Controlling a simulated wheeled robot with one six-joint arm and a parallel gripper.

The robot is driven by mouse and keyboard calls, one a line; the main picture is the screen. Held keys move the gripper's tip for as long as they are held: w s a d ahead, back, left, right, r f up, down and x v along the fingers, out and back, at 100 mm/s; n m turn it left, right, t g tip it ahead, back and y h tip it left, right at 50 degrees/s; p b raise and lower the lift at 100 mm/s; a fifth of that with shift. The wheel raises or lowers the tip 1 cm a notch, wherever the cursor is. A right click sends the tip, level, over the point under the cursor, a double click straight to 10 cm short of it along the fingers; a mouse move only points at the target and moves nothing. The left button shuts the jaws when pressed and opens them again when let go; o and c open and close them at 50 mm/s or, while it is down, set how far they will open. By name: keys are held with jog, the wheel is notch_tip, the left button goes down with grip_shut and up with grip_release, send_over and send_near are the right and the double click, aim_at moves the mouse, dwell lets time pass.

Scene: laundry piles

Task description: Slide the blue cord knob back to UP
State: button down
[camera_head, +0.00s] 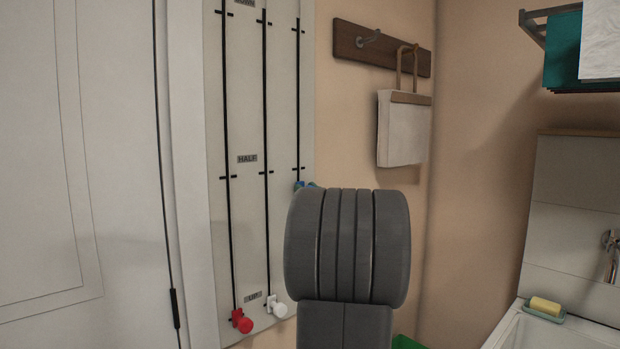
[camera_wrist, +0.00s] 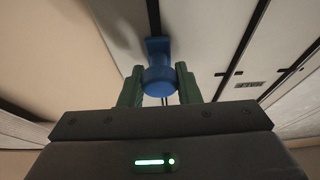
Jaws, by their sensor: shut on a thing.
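The blue cord knob (camera_wrist: 160,77) sits between the two green fingers of my gripper (camera_wrist: 159,70) in the wrist view, and the fingers are shut on it. In the head view only a sliver of the blue knob (camera_head: 299,184) shows above my dark arm, on the right-hand slot of the pale board (camera_head: 246,120), at about the height of the HALF label (camera_head: 247,158). My arm hides the lower part of the right slot.
A red knob (camera_head: 241,321) and a white knob (camera_head: 277,306) sit at the bottom of the other two slots. A hook rail (camera_head: 355,42) with a hanging white bag (camera_head: 402,130) is to the right. A sink (camera_head: 540,335) with soap (camera_head: 545,306) stands at lower right.

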notch_tip(320, 180, down, 28)
jog(key=b, duration=1.7)
jog(key=shift+f, duration=0.1)
jog(key=c, duration=1.1)
grip_release()
jog(key=shift+d, duration=0.1)
jog(key=v, duration=1.3)
jog(key=shift+s+d+f+p, duration=0.2)
jog(key=shift+s+p, duration=0.1)
jog(key=shift+p, duration=0.1)
jog(key=shift+w+a+r, duration=0.1)
